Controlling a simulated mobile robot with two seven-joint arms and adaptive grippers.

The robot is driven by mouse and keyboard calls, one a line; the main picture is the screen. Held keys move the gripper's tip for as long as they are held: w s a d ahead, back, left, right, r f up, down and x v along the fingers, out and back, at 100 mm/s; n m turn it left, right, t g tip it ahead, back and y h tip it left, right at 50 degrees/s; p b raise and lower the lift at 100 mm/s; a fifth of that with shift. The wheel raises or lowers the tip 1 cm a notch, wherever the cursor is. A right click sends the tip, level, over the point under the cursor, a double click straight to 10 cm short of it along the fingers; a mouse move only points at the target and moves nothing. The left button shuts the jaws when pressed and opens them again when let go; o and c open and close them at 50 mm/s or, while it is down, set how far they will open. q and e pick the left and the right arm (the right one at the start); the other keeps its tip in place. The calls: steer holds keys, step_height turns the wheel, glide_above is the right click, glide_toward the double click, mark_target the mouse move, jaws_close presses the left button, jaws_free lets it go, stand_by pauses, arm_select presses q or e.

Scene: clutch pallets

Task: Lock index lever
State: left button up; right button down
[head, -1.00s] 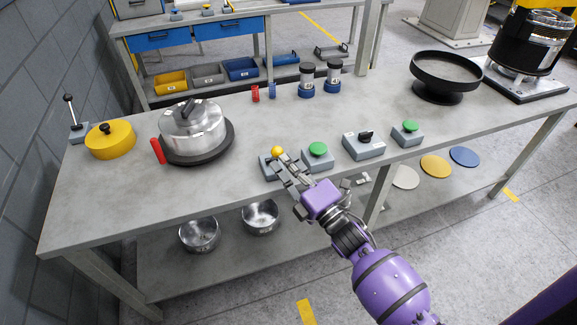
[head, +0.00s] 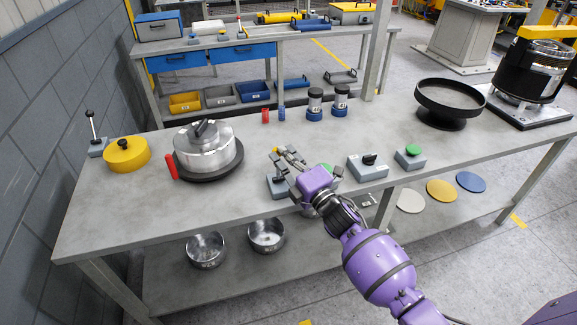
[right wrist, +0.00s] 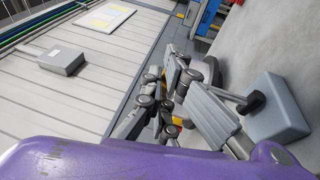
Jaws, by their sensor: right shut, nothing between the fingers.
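A small lever with a yellow knob (head: 275,150) rises from a grey box (head: 277,187) near the bench's front edge in the head view. No label shows that it is the index lever. My right gripper (head: 287,157) is shut and empty at this lever, its fingers beside the knob and partly hiding the lever. I cannot tell whether they touch. The right wrist view shows the gripper's finger links (right wrist: 180,95) close up, beside a grey box (right wrist: 275,105) with a dark lever. Another upright lever with a black knob (head: 89,113) stands at the bench's far left. My left gripper is not in view.
A silver housing with a black grip (head: 204,146) sits on a dark round base with a red handle (head: 171,167). A black-knob switch box (head: 367,167) and a green-button box (head: 409,157) stand right of my gripper. The bench (head: 130,205) is clear at front left.

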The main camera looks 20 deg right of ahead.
steer(key=w+b, duration=0.1)
steer(key=w, duration=0.2)
steer(key=shift+w, duration=0.35)
steer(key=shift+w+a+f+b, duration=0.1)
steer(key=shift+w+b, duration=0.7)
steer(key=shift+w, duration=0.7)
